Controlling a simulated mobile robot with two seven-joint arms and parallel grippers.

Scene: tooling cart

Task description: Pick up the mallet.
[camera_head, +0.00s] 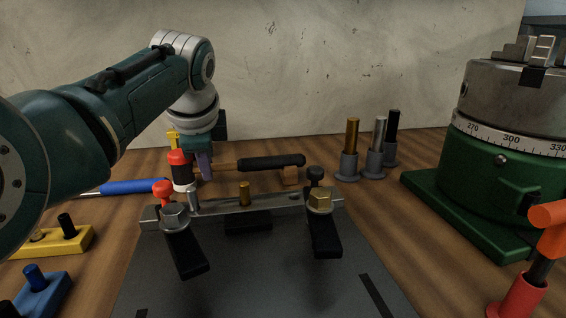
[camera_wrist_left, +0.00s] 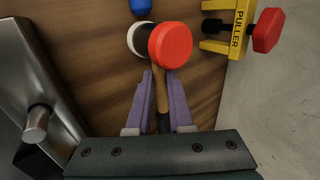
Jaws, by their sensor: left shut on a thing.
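The mallet has a head with one red face and a white part (camera_head: 181,172), a wooden handle and a long black grip (camera_head: 270,162). My left gripper (camera_head: 204,168) comes down from above and is shut on the wooden handle just behind the head. In the left wrist view the purple fingers (camera_wrist_left: 161,95) stand on both sides of the handle, with the red face (camera_wrist_left: 171,45) beyond them. The grip's far end is over a small wooden block (camera_head: 291,176); I cannot tell whether they touch. My right gripper is not in view.
A metal bar fixture with two bolted clamps (camera_head: 243,204) stands in front of the mallet. A blue-handled tool (camera_head: 138,186) lies to the left. A yellow puller (camera_wrist_left: 239,32) is near the wall. Three upright pins (camera_head: 378,150) and a green rotary table (camera_head: 490,190) stand right.

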